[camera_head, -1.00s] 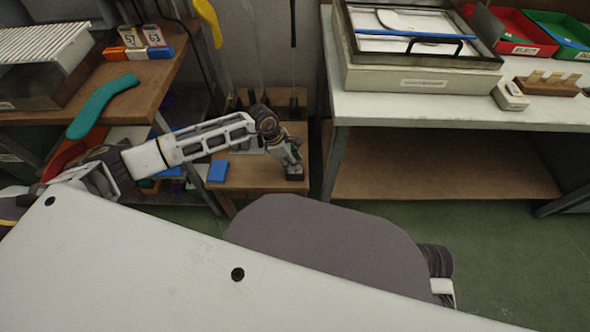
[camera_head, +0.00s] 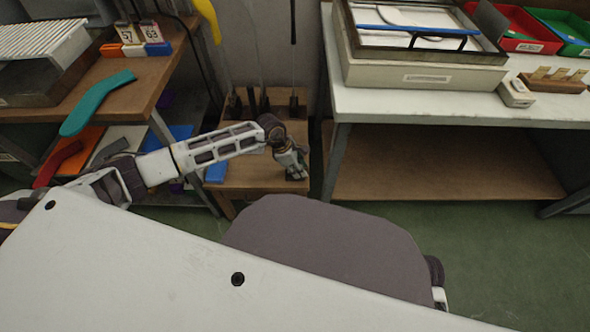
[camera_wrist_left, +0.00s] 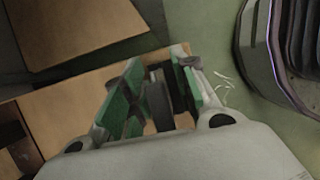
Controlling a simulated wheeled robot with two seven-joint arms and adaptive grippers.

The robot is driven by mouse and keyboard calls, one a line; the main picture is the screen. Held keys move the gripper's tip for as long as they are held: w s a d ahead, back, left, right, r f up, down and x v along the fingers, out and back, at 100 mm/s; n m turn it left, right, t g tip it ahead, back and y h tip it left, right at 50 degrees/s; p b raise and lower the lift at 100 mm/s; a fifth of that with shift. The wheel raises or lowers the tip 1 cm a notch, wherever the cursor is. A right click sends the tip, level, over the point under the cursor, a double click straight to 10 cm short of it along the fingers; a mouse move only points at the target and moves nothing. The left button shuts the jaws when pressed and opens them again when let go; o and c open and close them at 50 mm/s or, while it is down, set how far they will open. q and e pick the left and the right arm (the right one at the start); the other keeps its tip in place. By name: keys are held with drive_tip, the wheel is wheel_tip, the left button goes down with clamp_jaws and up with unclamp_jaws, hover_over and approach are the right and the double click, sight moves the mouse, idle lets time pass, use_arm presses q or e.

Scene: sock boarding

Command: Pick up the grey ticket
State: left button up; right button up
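My left gripper (camera_head: 291,172) is low over the right part of the small wooden stand (camera_head: 245,183). In the left wrist view, its green-padded fingers (camera_wrist_left: 160,98) are spread apart. A dark grey upright piece (camera_wrist_left: 158,107) shows between the fingers, with the wooden top below. I cannot tell whether this piece is the grey ticket or part of the gripper. I cannot make out the grey ticket for sure in the head view, where the gripper covers that part of the stand.
A blue block (camera_head: 216,172) lies on the stand's left side, under my forearm. Dark upright rods (camera_head: 293,98) stand at its back. A shelf (camera_head: 165,75) with number cards and a teal form (camera_head: 97,103) is at left. A white workbench (camera_head: 400,108) is at right.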

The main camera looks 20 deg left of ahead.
idle(0.4)
use_arm(q)
clamp_jaws()
drive_tip(key=shift+r, duration=0.1)
use_arm(e)
drive_tip(key=shift+r, duration=0.1)
use_arm(q)
drive_tip(key=shift+r+p, duration=0.3)
drive_tip(key=shift+r, duration=0.45)
wheel_tip(320, 180, up, 7)
drive_tip(key=shift+f+p, duration=0.1)
drive_tip(key=shift+p, duration=1)
drive_tip(key=shift+r, duration=0.8)
use_arm(e)
wheel_tip(320, 180, up, 7)
drive_tip(key=s+d+g+h, duration=0.1)
drive_tip(key=d, duration=0.1)
use_arm(q)
drive_tip(key=shift+a+f, duration=0.1)
